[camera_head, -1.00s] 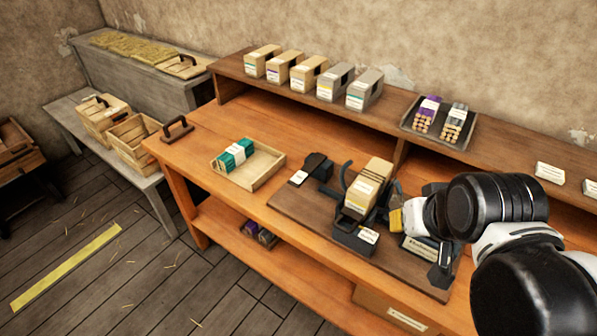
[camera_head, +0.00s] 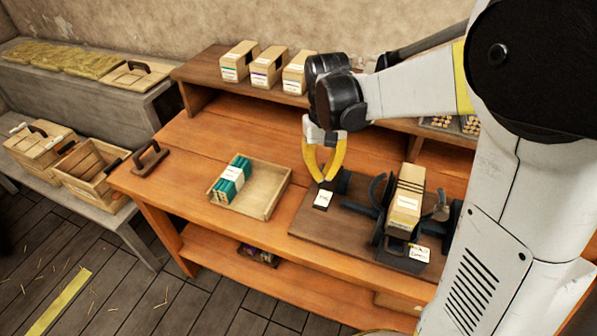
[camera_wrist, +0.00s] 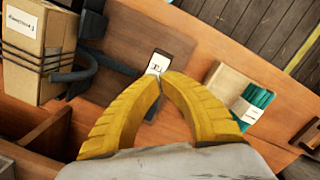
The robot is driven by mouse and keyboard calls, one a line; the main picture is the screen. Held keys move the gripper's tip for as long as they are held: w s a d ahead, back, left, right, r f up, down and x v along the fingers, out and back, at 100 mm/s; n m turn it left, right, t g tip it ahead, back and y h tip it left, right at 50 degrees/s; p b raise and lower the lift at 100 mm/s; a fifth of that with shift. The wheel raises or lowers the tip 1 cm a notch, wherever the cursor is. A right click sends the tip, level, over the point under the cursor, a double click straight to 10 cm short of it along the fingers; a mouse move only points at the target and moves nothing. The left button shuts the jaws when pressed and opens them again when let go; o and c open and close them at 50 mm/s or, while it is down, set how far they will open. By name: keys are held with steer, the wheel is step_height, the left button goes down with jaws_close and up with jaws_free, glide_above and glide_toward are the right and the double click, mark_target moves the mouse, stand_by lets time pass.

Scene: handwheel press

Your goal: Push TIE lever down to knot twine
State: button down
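The TIE lever is a dark part (camera_head: 343,182) at the left end of the press board, beside a small white label (camera_head: 323,199). The label also shows in the wrist view (camera_wrist: 168,63), its text partly hidden. My gripper (camera_head: 324,181) has yellow fingers pointing down, with the tips together just above the label and lever. In the wrist view the fingertips (camera_wrist: 161,76) meet and hold nothing that I can see. They partly cover the lever, so contact is unclear. A cardboard box (camera_head: 408,200) wrapped with dark bands of twine stands in the press (camera_head: 385,236).
A wooden tray (camera_head: 268,193) with green packs (camera_head: 233,180) sits left of the board (camera_head: 309,228). Boxes (camera_head: 268,67) line the back shelf. A dark handle (camera_head: 150,159) is at the table's left end. My arm hides the right side.

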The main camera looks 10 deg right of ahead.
mark_target(322, 200)
stand_by(0.3)
steer(key=f+b, duration=0.1)
steer(key=f, duration=0.1)
steer(key=f+b, duration=0.4)
steer(key=f, duration=0.1)
steer(key=shift+s, duration=0.35)
steer(key=shift+f, duration=0.1)
